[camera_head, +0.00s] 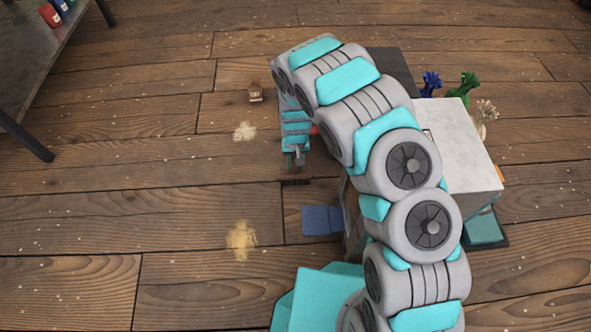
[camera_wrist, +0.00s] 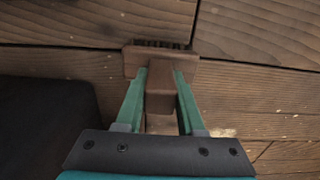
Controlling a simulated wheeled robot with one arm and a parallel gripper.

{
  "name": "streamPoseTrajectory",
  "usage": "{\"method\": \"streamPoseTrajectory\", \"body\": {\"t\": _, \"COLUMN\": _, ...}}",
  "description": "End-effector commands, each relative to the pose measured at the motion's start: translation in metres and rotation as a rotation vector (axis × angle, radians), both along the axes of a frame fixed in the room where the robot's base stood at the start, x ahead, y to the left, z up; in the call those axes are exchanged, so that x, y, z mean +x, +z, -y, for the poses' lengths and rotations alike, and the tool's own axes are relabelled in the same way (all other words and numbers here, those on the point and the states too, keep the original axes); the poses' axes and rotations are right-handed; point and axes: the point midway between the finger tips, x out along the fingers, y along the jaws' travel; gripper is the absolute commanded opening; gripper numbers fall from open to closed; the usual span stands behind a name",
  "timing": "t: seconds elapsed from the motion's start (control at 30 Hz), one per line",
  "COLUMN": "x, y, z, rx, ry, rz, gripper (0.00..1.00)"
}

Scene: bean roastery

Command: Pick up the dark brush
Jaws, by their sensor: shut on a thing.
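The dark brush shows in the wrist view with a brown wooden handle and a wide brown head (camera_wrist: 135,62) edged with dark bristles. My gripper (camera_wrist: 160,84) has its two green fingers on either side of the handle and is shut on it. In the head view my gripper (camera_head: 294,160) points down near the floor, left of my arm. A dark brown strip (camera_head: 296,182) that looks like the brush is just below the fingertips. I cannot tell whether the brush touches the floor.
Pale powder piles lie on the plank floor, one upper (camera_head: 244,131) and one lower (camera_head: 241,240). A blue flat piece (camera_head: 321,220) lies right of the lower pile. A small brown block (camera_head: 255,93) stands farther back. A pale box (camera_head: 460,150) is at right. The left floor is mostly clear.

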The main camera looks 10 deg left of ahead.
Motion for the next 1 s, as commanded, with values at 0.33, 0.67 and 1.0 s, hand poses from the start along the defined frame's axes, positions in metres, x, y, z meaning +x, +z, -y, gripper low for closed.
{"method": "streamPoseTrajectory", "body": {"t": 0.33, "x": 0.000, "y": 0.000, "z": 0.000, "rx": 0.000, "ry": 0.000, "rz": -0.001, "gripper": 0.00}}
{"method": "streamPoseTrajectory", "body": {"t": 0.67, "x": 0.000, "y": 0.002, "z": 0.000, "rx": 0.000, "ry": 0.000, "rz": 0.000, "gripper": 0.00}}
{"method": "streamPoseTrajectory", "body": {"t": 1.0, "x": 0.002, "y": 0.040, "z": -0.001, "rx": 0.002, "ry": 0.001, "rz": 0.005, "gripper": 0.00}}
